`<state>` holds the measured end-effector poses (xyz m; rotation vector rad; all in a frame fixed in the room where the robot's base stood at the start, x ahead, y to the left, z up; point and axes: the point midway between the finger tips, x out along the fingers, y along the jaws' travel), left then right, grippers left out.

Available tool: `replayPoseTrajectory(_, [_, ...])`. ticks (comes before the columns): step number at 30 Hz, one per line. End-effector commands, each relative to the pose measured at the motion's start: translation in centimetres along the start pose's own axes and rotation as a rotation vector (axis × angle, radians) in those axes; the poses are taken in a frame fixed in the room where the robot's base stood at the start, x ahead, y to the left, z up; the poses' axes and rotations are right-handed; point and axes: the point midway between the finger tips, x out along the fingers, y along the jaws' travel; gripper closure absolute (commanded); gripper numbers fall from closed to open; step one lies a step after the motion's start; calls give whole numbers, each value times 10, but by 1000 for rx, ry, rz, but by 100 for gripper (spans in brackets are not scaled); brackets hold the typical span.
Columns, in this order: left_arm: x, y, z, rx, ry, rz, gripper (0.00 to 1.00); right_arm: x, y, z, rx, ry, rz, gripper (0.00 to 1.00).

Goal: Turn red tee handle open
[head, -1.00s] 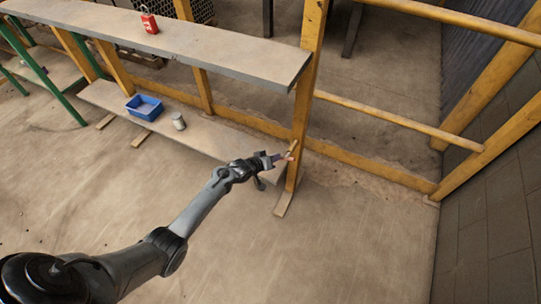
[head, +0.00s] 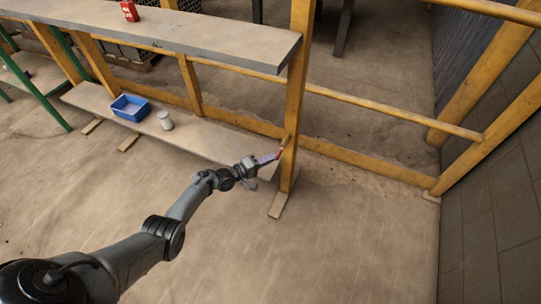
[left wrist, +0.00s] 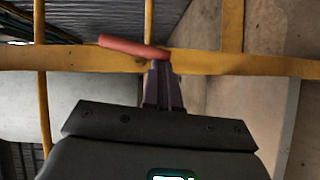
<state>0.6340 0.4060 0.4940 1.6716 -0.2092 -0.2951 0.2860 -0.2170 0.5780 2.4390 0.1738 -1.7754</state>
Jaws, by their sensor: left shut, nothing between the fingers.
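The red tee handle (head: 284,144) is a small bar at the yellow post (head: 296,90) at the shelf's right end. In the left wrist view the red handle (left wrist: 134,47) is a bar lying nearly level, its right end a little lower, in front of a yellow beam. My left gripper (head: 274,156) is shut with nothing between its fingers. Its fingertips (left wrist: 160,64) are at the handle's right end; I cannot tell whether they touch it. How the handle is mounted is hidden. My right gripper is not in view.
A blue bin (head: 130,107) and a grey can (head: 165,120) stand on the lower shelf (head: 215,139). A red object (head: 129,11) stands on the upper shelf (head: 200,36). Yellow rails run right to a dark wall (head: 490,220). The floor in front is clear.

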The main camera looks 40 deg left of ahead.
Motion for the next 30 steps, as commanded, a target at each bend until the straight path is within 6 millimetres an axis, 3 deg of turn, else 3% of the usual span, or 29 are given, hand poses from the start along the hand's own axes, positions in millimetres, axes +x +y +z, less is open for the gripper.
replayPoseTrajectory(9, [3, -6, 3, -108, 1, 72, 100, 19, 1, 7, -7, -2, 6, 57])
replayPoseTrajectory(30, [2, -5, 4, -131, 1, 88, 100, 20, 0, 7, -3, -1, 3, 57])
